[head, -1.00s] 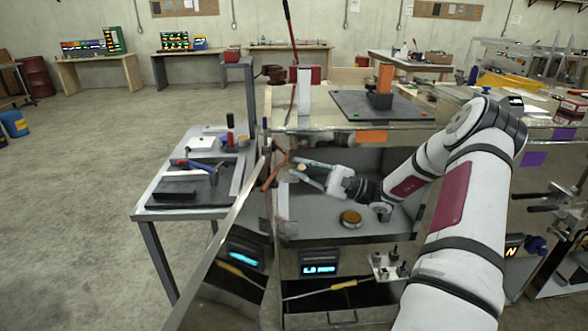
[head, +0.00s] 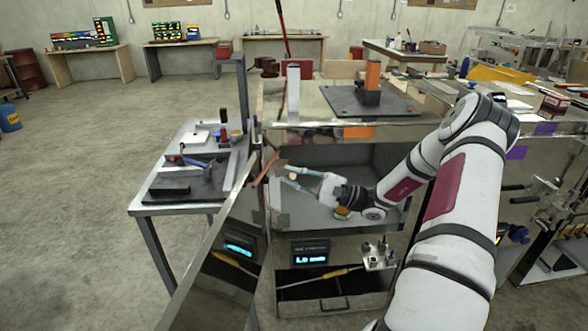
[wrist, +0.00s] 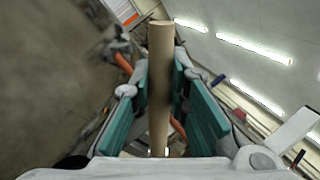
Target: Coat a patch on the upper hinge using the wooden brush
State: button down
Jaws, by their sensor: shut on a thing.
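My gripper (head: 289,175) is shut on the wooden brush, in front of the open cabinet near its left side. In the wrist view the brush's round wooden handle (wrist: 160,75) stands between the two teal finger pads. In the head view the brush (head: 281,163) is small, with a brownish part just above the fingertips; its bristles are not clear. The cabinet's shiny door (head: 222,245) hangs open at the left. The upper hinge cannot be made out clearly; the door's upper edge area lies just left of my gripper. I cannot tell whether the brush touches anything.
A round tin (head: 341,213) on the cabinet shelf is partly hidden by my arm. Red-orange bars (head: 265,168) stand close left of my gripper. A grey side table (head: 150,207) with tools is further left. A drawer (head: 335,300) is below.

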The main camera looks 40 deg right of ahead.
jog(key=shift+s+a, duration=0.15)
jog(key=shift+s+a+p, duration=0.4)
jog(key=shift+s+p, duration=0.1)
jog(key=shift+s, duration=0.1)
jog(key=shift+s+a+p, duration=0.4)
jog(key=shift+s+p, duration=0.1)
jog(key=shift+s, duration=0.1)
